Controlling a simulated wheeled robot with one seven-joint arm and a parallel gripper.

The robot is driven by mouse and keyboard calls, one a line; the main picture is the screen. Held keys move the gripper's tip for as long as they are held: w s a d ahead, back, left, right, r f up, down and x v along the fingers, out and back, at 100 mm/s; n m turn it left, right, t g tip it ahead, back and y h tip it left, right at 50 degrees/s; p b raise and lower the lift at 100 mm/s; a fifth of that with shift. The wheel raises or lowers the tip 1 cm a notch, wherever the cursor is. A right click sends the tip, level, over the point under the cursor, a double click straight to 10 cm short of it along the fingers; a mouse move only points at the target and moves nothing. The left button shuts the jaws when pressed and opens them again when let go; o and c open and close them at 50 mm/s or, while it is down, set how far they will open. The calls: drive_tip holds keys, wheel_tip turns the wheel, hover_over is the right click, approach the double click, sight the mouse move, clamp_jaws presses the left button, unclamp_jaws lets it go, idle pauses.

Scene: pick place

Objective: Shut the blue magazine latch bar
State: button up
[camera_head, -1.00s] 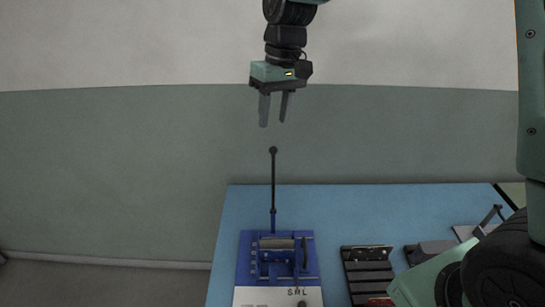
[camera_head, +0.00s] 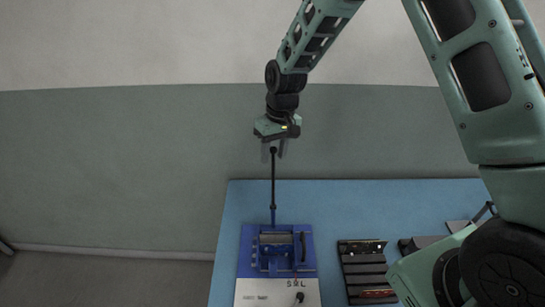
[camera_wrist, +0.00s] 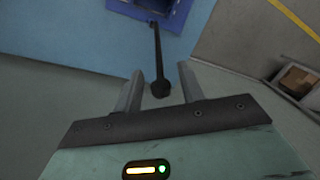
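The blue magazine fixture (camera_head: 247,263) sits near the left edge of the blue table. Its latch bar (camera_head: 273,188) is a thin dark rod with a round knob, standing upright from the back of the fixture. My gripper (camera_head: 274,152) points down at the height of the knob, with its fingers apart and nothing visibly gripped. In the wrist view the bar (camera_wrist: 157,48) runs from the blue fixture (camera_wrist: 177,12) to its knob, which appears between the open fingers (camera_wrist: 160,74). Whether the fingers touch the knob cannot be told.
A white panel (camera_head: 262,293) with a small switch lies in front of the fixture. A dark slotted rack (camera_head: 362,268) stands to its right on the blue table (camera_head: 340,205). My arm hides the table's right side. A brown box (camera_wrist: 296,78) shows at right in the wrist view.

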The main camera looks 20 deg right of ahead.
sight(273, 179)
drive_tip(key=shift+a+f+p, duration=0.2)
drive_tip(key=shift+f+p, duration=0.1)
drive_tip(key=shift+f, duration=1.3)
clamp_jaws()
